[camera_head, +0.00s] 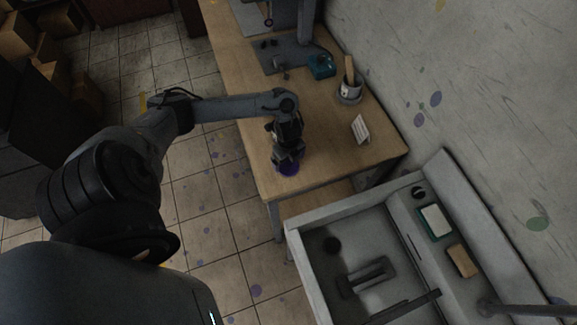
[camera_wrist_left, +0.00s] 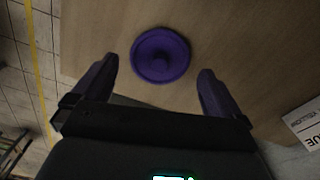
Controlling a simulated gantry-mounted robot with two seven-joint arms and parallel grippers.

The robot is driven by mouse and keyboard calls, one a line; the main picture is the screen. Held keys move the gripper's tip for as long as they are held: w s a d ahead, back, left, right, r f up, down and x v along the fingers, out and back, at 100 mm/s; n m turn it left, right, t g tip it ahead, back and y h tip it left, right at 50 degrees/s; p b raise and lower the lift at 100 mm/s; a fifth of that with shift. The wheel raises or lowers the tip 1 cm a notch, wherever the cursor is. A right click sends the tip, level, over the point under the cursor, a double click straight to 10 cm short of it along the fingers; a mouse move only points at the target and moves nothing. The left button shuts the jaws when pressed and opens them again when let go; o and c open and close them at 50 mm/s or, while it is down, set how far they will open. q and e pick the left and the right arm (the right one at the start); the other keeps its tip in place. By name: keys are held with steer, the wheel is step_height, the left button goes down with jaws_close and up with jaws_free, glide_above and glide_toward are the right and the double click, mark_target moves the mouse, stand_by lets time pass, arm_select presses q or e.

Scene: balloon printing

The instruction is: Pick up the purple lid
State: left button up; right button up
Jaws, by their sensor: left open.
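The purple lid (camera_head: 288,169) lies on the wooden table near its front edge, mostly hidden under my left gripper in the head view. In the left wrist view the gripper (camera_wrist_left: 157,78) is open and empty, with one finger on each side of the lid's near edge and a gap to both. My right gripper is not in view.
The wooden table (camera_head: 240,75) holds a small white sign (camera_head: 361,129), a cup with a brush (camera_head: 349,91), a teal box (camera_head: 321,66) and a grey machine (camera_head: 290,50). The table around the lid is clear.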

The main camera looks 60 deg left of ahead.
mark_target(288, 166)
arm_select(q)
steer(key=shift+f, duration=1.3)
steer(key=c, duration=0.8)
